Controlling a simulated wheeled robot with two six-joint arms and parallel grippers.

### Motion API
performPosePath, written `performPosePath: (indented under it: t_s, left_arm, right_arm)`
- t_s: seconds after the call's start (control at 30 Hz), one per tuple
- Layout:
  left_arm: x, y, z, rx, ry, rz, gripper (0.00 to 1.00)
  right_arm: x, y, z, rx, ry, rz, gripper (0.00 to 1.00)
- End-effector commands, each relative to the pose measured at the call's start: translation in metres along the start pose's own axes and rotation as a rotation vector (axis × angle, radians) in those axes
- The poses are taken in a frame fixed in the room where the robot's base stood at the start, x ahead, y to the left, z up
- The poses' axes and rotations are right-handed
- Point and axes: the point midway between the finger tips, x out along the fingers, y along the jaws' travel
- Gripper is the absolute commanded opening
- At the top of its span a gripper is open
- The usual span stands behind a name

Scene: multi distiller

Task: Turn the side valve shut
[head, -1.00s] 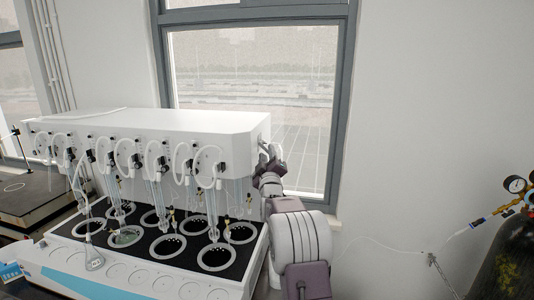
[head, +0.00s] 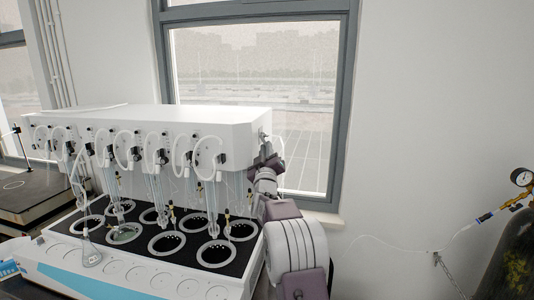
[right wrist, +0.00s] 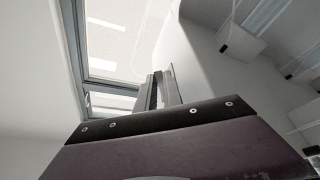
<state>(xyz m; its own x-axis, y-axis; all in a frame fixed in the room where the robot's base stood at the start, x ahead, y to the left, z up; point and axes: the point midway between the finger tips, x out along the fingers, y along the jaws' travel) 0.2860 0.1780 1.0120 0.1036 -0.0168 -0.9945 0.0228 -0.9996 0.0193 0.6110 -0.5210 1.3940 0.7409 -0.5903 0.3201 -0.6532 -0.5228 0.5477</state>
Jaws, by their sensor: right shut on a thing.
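The distiller (head: 190,118) is a long white housing above a white base, in front of the window. The side valve is on its right end, and it is mostly hidden behind my right gripper, so I cannot see its angle. My right gripper (head: 264,152) is up against that right end, shut on the side valve. In the right wrist view the gripper's two grey fingers (right wrist: 161,88) stand close together beside the housing's white side wall (right wrist: 205,75). What lies between them is hidden there. My left gripper is not in view.
The base (head: 130,262) has black wells, glass tubes and white hoses along the front. A conical flask (head: 88,250) stands at its left. A dark gas cylinder (head: 510,255) with a gauge stands at far right.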

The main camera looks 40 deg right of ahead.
Motion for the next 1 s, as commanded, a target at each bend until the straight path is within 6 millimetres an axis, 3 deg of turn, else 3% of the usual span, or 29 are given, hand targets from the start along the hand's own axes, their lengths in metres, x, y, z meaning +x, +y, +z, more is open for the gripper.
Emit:
performPosePath:
  t_s: [0.03, 0.07, 0.1, 0.13, 0.8, 1.0]
  left_arm:
    - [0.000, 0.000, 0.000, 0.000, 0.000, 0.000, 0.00]
    - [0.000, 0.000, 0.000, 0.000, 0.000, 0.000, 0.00]
    - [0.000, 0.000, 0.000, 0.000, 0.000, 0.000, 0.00]
    - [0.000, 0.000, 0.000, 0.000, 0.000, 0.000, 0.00]
    - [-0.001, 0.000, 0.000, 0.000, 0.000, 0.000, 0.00]
    - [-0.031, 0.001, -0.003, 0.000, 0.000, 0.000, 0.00]
  right_arm:
    - [0.000, 0.000, 0.000, 0.000, -0.001, 0.000, 0.00]
    - [0.000, 0.000, 0.000, 0.000, -0.001, 0.000, 0.19]
    - [0.000, 0.000, 0.000, 0.000, -0.001, 0.000, 0.30]
    - [0.000, 0.000, 0.000, -0.001, -0.001, 0.000, 0.33]
    - [0.000, -0.001, 0.000, -0.005, -0.001, -0.004, 0.33]
    - [0.003, 0.010, -0.007, -0.114, -0.003, -0.049, 0.33]
